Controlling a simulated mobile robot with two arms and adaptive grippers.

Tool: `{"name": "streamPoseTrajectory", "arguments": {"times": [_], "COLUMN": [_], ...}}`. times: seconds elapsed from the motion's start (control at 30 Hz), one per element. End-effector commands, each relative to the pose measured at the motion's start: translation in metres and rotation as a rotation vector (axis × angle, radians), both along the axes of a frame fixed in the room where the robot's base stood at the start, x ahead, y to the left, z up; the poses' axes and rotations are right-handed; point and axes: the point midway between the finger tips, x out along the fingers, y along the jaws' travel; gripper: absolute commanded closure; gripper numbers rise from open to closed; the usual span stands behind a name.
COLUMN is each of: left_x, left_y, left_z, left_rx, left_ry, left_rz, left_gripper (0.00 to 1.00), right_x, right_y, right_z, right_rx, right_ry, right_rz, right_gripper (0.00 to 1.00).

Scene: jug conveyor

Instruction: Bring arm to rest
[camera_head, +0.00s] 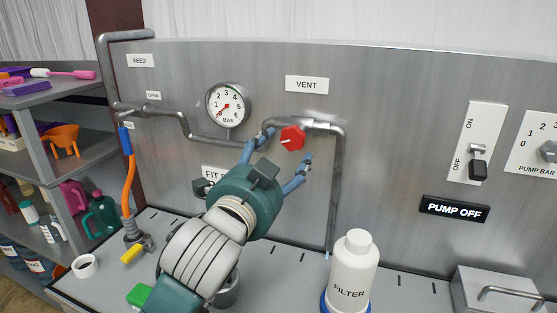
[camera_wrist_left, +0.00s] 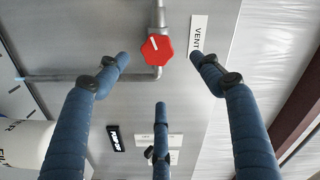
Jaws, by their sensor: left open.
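My left gripper (camera_head: 287,160) is raised in front of the steel panel, with its blue fingers spread open around empty space near the red vent knob (camera_head: 292,138). In the left wrist view the open fingers (camera_wrist_left: 160,85) frame the red knob (camera_wrist_left: 157,49), which sits ahead of them on its pipe; nothing is held. I cannot tell how small the gap between fingertips and knob is. My right gripper is out of view.
A white filter bottle (camera_head: 352,268) stands on the bench to the right of my arm. A gauge (camera_head: 228,105), pipes, a switch (camera_head: 478,165) and a PUMP OFF sign (camera_head: 454,209) are on the panel. An orange hose (camera_head: 129,185) stands left. Shelves are at far left.

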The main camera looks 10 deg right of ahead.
Motion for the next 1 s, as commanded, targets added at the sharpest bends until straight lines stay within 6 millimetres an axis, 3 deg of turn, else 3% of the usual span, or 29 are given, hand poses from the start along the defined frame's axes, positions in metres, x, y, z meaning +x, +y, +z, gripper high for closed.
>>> {"name": "streamPoseTrajectory", "arguments": {"times": [0.13, 0.47, 0.57, 0.67, 0.77, 0.87, 1.0], "left_x": [-0.009, -0.01, -0.008, -0.004, -0.005, -0.016, -0.049], "left_y": [0.005, 0.007, 0.014, 0.036, 0.071, 0.111, 0.164], "left_z": [0.0, -0.001, -0.014, -0.051, -0.109, -0.174, -0.258], "left_rx": [0.0, -0.001, -0.016, -0.058, -0.125, -0.191, -0.268], "left_ry": [0.0, 0.002, 0.041, 0.151, 0.32, 0.5, 0.73], "left_rz": [-0.001, 0.0, 0.014, 0.054, 0.125, 0.215, 0.352], "left_gripper": [0.34, 0.34, 0.34, 0.34, 0.34, 0.34, 0.34], "right_x": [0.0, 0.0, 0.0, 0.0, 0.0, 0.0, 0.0], "right_y": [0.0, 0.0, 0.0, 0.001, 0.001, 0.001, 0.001], "right_z": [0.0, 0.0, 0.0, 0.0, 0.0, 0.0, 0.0], "right_rx": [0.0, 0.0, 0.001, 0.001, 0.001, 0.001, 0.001], "right_ry": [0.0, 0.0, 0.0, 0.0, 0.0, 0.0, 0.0], "right_rz": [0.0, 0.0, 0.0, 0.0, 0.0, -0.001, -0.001], "right_gripper": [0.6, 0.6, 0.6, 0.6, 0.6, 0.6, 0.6]}}
